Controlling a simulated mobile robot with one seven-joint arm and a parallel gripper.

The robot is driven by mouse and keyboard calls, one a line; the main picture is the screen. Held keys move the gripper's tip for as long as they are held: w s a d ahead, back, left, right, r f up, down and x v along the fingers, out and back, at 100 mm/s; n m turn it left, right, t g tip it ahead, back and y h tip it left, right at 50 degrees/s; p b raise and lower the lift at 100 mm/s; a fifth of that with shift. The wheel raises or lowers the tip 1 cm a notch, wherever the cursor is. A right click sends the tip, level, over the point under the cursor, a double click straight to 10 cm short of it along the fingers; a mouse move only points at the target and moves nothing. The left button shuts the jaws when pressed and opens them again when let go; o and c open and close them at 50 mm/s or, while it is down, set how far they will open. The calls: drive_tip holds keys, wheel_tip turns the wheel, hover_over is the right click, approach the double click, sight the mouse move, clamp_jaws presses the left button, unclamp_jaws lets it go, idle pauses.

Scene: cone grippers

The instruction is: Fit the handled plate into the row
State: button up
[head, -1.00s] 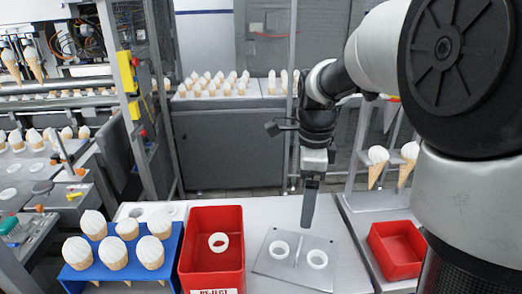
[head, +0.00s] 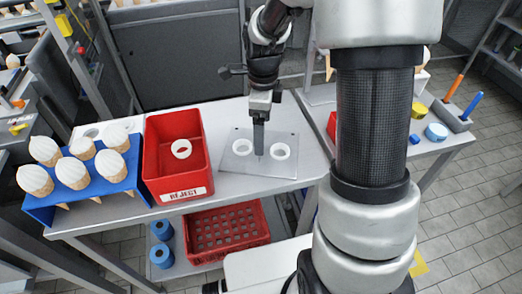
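A flat grey plate (head: 235,165) with two white rings, the left ring (head: 243,147) and the right ring (head: 280,151), lies on the metal table; it looks like the handled plate. My gripper (head: 260,151) points straight down over the plate, its tip between the two rings. It hides the plate's middle, where a handle would be. The fingers show edge-on as one dark bar, so I cannot tell whether they are open, or whether they touch the plate. I cannot make out the row for certain.
A red REJECT bin (head: 173,128) holding a white ring (head: 181,149) stands left of the plate. A blue rack (head: 75,199) with several cones is further left, a white holed plate (head: 125,122) behind it. A red crate (head: 227,262) sits below.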

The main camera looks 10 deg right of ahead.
drive_tip(key=f, duration=0.4)
drive_tip(key=shift+s+a+f, duration=0.1)
drive_tip(key=shift+a+f, duration=0.15)
drive_tip(key=shift+f, duration=0.15)
drive_tip(key=shift+r, duration=0.1)
drive_tip(key=c, duration=1.9)
wheel_tip(320, 180, up, 18)
drive_tip(key=p, duration=0.1)
drive_tip(key=shift+p, duration=0.3)
